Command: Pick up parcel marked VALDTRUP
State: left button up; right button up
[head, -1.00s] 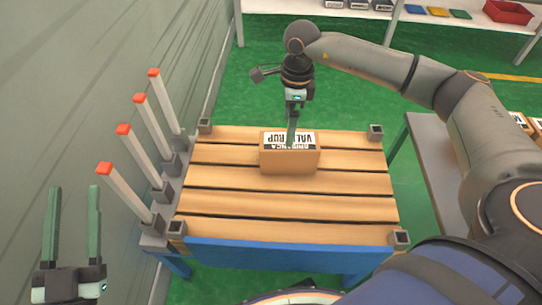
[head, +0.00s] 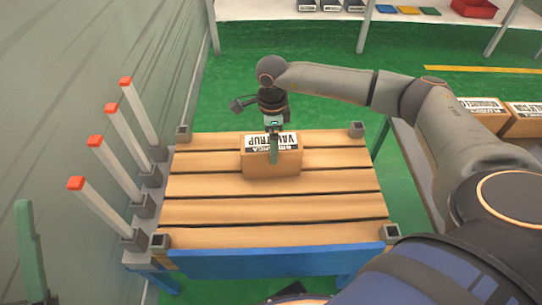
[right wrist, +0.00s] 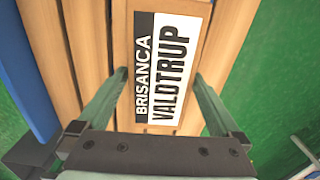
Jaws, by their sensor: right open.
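The parcel marked VALDTRUP (head: 272,166) is a brown cardboard box on the slatted wooden deck, towards its far side. Its black and white label, reading BRISANCA VALDTRUP, faces up and fills the middle of the right wrist view (right wrist: 165,50). My right gripper (head: 273,150) points down at the parcel from above. In the right wrist view its two green fingers (right wrist: 161,75) are apart, with the label between them. I cannot tell whether they touch the box. Only one green finger of my left gripper (head: 30,250) shows, at the lower left edge, away from the parcel.
The deck (head: 275,208) has a blue front rail (head: 275,262) and grey corner sockets. Several red-tipped posts (head: 128,105) stand along its left side, near the wall. More parcels (head: 480,118) lie on a table at right. A shelf with a red bin (head: 474,8) stands behind.

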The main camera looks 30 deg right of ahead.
notch_tip(320, 180, down, 4)
jog(key=shift+w+a+r+b, duration=0.1)
jog(key=shift+r+b, duration=0.05)
jog(key=shift+b, duration=0.3)
jog(key=shift+r, duration=0.1)
grip_shut()
dwell(0.3)
